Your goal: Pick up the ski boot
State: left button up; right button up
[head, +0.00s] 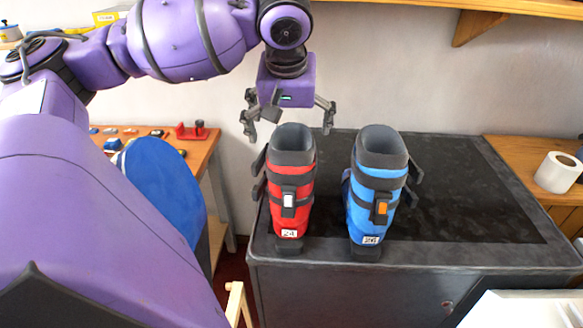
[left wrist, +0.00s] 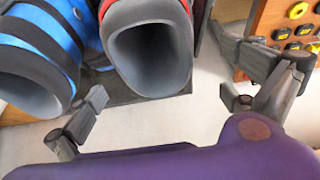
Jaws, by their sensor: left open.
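Two ski boots stand upright side by side on the dark bench (head: 470,255) in the head view. The red boot (head: 291,185), labelled 24, is on the left, and the blue boot (head: 376,190), labelled 26, is on the right. My left gripper (head: 289,122) is open and empty, above the red boot's cuff, with fingers spread to either side. In the left wrist view the red boot's grey opening (left wrist: 152,55) lies between the spread fingers of my left gripper (left wrist: 165,118). The blue boot (left wrist: 45,45) is beside it at upper left. My right gripper is not in view.
A wooden table (head: 200,150) with small tools stands at the left behind my arm. A white paper roll (head: 557,172) sits on a wooden counter at the right. The bench top right of the blue boot is clear. A wooden shelf (head: 490,6) runs along the top.

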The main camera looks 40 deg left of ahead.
aim_at(293, 144)
pick_arm(q)
jog(key=x, duration=0.5)
jog(key=shift+s+d+f+b, duration=0.1)
jog(key=shift+s+d+b, duration=0.05)
jog(key=shift+d+b, duration=0.2)
jog(key=shift+a+f, duration=0.1)
jog(key=shift+f, duration=0.3)
jog(key=c, duration=1.6)
jog(key=shift+w+r, duration=0.15)
jog(key=shift+w, duration=0.1)
jog(key=shift+c, duration=0.2)
